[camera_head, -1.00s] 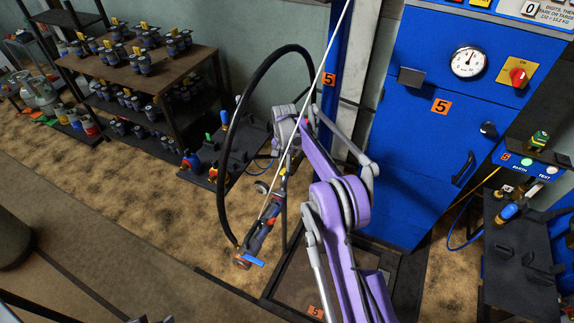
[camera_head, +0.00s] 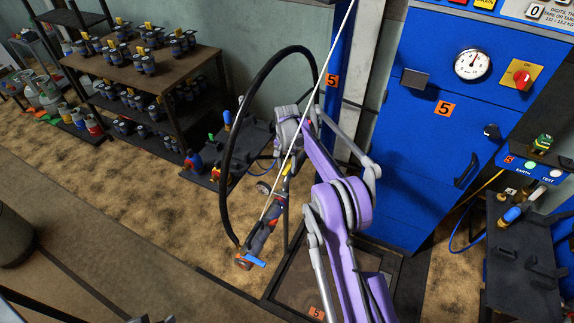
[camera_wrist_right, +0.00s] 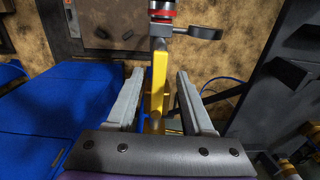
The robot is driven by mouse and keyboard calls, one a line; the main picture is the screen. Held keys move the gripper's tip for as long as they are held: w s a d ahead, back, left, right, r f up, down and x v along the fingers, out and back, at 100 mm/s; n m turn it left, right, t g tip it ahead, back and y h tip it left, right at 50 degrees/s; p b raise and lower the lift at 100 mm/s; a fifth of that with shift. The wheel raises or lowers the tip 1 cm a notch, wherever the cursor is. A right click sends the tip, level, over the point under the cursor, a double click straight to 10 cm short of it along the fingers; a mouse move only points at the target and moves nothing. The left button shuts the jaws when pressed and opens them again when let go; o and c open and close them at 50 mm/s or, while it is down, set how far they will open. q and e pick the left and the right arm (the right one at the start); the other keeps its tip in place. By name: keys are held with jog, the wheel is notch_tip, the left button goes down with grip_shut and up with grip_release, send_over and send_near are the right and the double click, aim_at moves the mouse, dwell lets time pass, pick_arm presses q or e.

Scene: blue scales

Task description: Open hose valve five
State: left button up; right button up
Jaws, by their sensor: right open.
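The black hose (camera_head: 225,180) loops down beside the blue column. At its lower end hangs a dark fitting (camera_head: 262,232) with a blue lever (camera_head: 255,262), close to a white line. In the head view my purple right arm reaches to this hose, and its fingers are hard to make out there. In the right wrist view my right gripper (camera_wrist_right: 160,85) is open. A yellow bar (camera_wrist_right: 159,82) lies between its two fingers, with visible gaps on both sides. My left gripper does not show.
A blue cabinet (camera_head: 415,150) marked 5 carries a round gauge (camera_head: 473,65) and a red switch (camera_head: 521,78). A dark rack (camera_head: 150,75) with many small fittings stands at the left. A dark bench (camera_head: 520,260) stands at the right. Open floor lies at front left.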

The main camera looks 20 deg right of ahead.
aim_at(287, 169)
notch_tip(287, 169, up, 11)
jog(key=shift+p, duration=0.3)
jog(key=shift+f, duration=0.1)
dwell(0.4)
